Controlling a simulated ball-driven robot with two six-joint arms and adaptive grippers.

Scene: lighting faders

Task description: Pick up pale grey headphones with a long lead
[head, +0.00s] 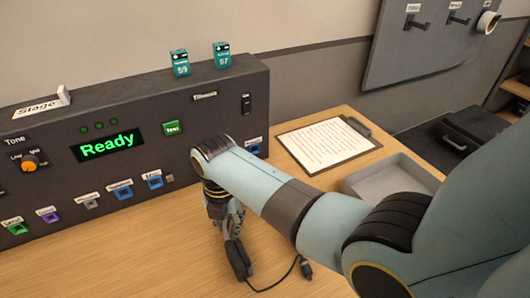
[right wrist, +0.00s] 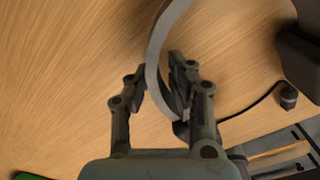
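The headphones (right wrist: 155,75) show a grey curved headband in the right wrist view, with a dark ear cup (right wrist: 300,50) at the upper right. In the head view the dark ear cup (head: 238,260) shows below my right gripper (head: 234,228), and the dark lead (head: 270,287) curves right to a small plug. My right gripper's fingers (right wrist: 160,78) are close together on either side of the headband and appear shut on it. Whether the headphones are clear of the desk is hard to tell. My left gripper is out of view.
A dark control panel (head: 85,180) with a green "Ready" display stands along the back left. A clipboard (head: 322,145) and a grey tray (head: 390,182) lie to the right. Wall hooks (head: 458,18) are at the upper right. The front left desk (head: 120,265) is clear.

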